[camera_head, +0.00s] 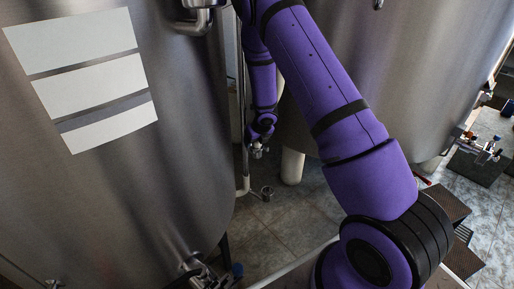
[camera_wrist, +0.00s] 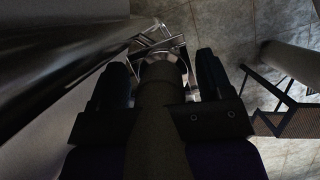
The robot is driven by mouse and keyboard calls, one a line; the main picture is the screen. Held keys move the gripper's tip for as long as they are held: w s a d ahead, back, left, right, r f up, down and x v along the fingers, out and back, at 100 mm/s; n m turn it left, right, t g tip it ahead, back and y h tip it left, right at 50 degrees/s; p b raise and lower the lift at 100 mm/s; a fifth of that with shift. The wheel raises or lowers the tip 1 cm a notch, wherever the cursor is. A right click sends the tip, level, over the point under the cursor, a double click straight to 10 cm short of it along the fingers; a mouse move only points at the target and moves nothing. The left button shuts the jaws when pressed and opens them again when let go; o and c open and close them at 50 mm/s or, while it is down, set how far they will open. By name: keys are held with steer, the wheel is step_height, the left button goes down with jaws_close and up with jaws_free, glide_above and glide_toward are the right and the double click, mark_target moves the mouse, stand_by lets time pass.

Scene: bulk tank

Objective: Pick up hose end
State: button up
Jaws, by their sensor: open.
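In the wrist view my gripper (camera_wrist: 162,80) is open, with one dark finger on each side. A dim grey cylinder with a shiny metal ring fitting (camera_wrist: 163,68) at its far end shows between the fingers. It looks like the hose end, but the dark picture does not show this clearly. I cannot tell whether either finger touches it. In the head view my gripper (camera_head: 258,150) hangs low between two steel tanks, small and partly shaded, with a bit of bright metal at its tip.
The near steel tank (camera_head: 120,195) stands close on the left, the far tank (camera_head: 400,70) behind my arm. A pale tank leg (camera_head: 292,166), a thin pipe (camera_head: 243,165) and a small metal fitting (camera_head: 267,193) are near the gripper. Dark grated steps (camera_head: 448,204) stand at right. Tiled floor (camera_head: 290,225) shows between.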

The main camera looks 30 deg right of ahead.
steer(key=shift+c, duration=0.4)
steer(key=c, duration=0.8)
steer(key=shift+r, duration=0.15)
